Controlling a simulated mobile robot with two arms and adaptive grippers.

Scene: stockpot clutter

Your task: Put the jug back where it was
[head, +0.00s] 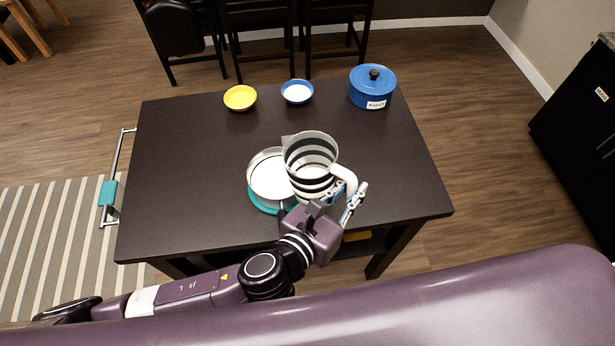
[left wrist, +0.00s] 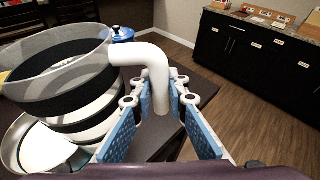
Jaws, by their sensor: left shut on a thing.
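The jug (head: 308,160) has black and white stripes, a clear rim and a white handle. In the head view it appears upright at the front middle of the dark table (head: 190,150), overlapping a round white-and-metal dish on a teal base. My left gripper (head: 345,198) is shut on the jug's handle, at the jug's right side. In the left wrist view the white handle (left wrist: 155,75) runs down between the blue finger pads (left wrist: 160,118), and the jug (left wrist: 65,90) fills the left side. I cannot tell whether the jug's base touches anything. My right gripper is not in view.
The metal dish (head: 266,172) with its teal base (head: 262,204) is just left of the jug. A yellow bowl (head: 240,98), a blue bowl (head: 297,92) and a lidded blue pot (head: 372,88) stand along the back. The table's left and right parts are clear.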

